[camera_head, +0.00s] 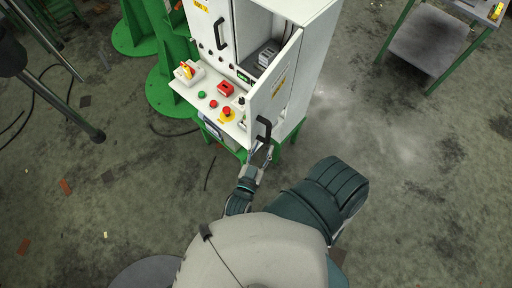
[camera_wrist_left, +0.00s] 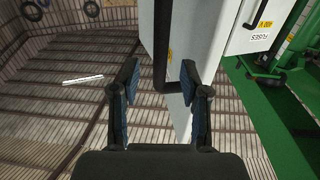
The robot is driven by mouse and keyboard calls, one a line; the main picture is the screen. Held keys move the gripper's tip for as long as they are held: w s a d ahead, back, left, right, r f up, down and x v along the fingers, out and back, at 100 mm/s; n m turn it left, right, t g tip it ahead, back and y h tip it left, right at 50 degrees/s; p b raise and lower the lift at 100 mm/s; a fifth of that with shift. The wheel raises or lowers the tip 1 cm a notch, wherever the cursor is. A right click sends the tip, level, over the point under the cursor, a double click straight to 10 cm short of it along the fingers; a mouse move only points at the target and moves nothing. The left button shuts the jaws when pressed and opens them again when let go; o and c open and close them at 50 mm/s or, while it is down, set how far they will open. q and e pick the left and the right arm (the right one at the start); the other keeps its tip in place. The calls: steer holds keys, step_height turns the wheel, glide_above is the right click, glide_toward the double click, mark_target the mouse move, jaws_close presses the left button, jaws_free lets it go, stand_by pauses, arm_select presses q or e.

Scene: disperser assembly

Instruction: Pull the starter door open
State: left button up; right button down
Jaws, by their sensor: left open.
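The white starter door (camera_head: 273,88) stands partly open on the right side of the cabinet front in the head view, with the interior showing behind it. Its black handle (camera_head: 264,130) is on the door's near edge. My left gripper (camera_head: 262,153) is just below the handle, in front of the door. In the left wrist view, the left gripper (camera_wrist_left: 158,78) is open, and the black handle (camera_wrist_left: 160,45) shows between its two blue-padded fingers. I cannot tell whether a finger touches the handle. My right gripper is not in view.
The cabinet's left door has its own black handle (camera_head: 220,34). A control shelf with a red emergency button (camera_head: 227,111) and a yellow-red switch (camera_head: 187,70) juts out left of the door. Green stands (camera_head: 170,92) are at left. The floor right of the cabinet is clear.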

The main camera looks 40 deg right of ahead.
arm_select(q)
steer(key=v, duration=0.5)
steer(key=shift+a, duration=0.3)
steer(key=shift+d, duration=0.1)
steer(key=shift+d, duration=0.15)
